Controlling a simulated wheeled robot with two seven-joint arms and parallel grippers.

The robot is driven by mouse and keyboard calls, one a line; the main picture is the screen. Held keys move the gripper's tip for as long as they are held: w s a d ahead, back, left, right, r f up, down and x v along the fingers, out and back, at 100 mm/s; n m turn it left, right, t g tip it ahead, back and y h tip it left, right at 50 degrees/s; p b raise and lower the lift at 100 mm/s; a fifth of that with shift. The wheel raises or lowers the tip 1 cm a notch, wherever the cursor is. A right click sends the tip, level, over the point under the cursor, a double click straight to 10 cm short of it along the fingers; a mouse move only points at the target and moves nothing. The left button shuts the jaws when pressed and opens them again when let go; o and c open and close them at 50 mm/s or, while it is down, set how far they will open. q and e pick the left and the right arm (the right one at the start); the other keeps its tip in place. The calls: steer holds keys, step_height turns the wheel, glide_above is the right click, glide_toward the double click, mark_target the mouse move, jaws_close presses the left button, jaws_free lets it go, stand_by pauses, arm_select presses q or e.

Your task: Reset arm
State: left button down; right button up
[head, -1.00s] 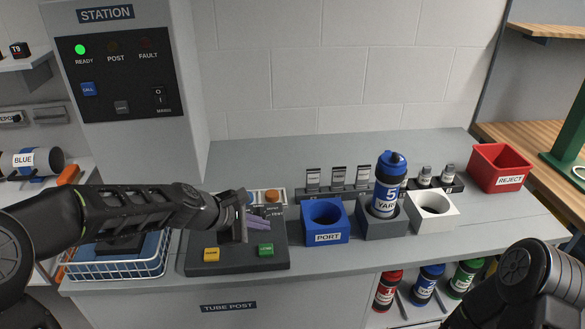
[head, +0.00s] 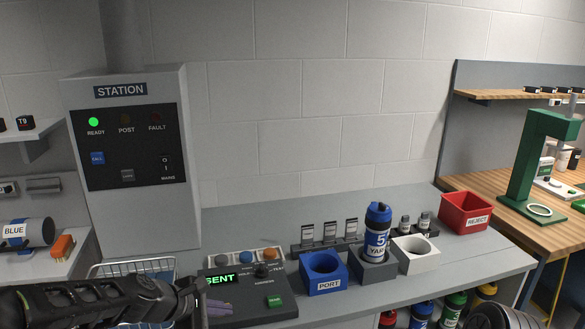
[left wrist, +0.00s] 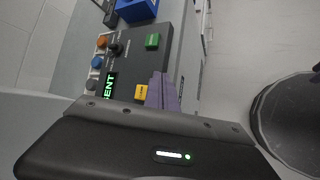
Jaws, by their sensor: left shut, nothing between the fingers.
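My left arm comes in low from the left in the head view. Its gripper (head: 215,306) is at the front left of the dark control panel (head: 262,312), whose display reads "SENT". In the left wrist view the purple-grey fingers (left wrist: 162,92) are together with nothing between them, over the panel's edge beside a yellow button (left wrist: 141,92). A green button (left wrist: 152,41) is clear of the fingers. My right arm shows only as a dark rounded part at the lower right of the head view; its gripper is out of view.
The blue PORT holder (head: 325,287) is empty. A blue-capped canister (head: 377,238) stands in the grey holder (head: 374,273). The white holder (head: 414,264) is empty. A red REJECT bin (head: 465,215) stands farther right. A wire basket (head: 107,270) is at left. The station's READY light (head: 93,122) is green.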

arm_select(q)
steer(key=s+f+m+g+y, duration=0.1)
steer(key=s+f+m, duration=0.2)
steer(key=f+m, duration=0.35)
steer(key=s+f+m+y, duration=0.1)
steer(key=s+f+m, duration=0.2)
steer(key=f, duration=0.7)
steer(key=s+d+f+m+g, duration=0.2)
steer(key=s+f, duration=0.6)
steer(key=s, duration=0.4)
steer(key=s+d+f+m+g, duration=0.3)
steer(key=s+d+f+m, duration=0.2)
steer(key=s, duration=0.7)
step_height(320, 180, down, 4)
steer(key=shift+s+d+r+g, duration=0.25)
steer(key=shift+s+d+g, duration=0.05)
steer(key=shift+d, duration=0.8)
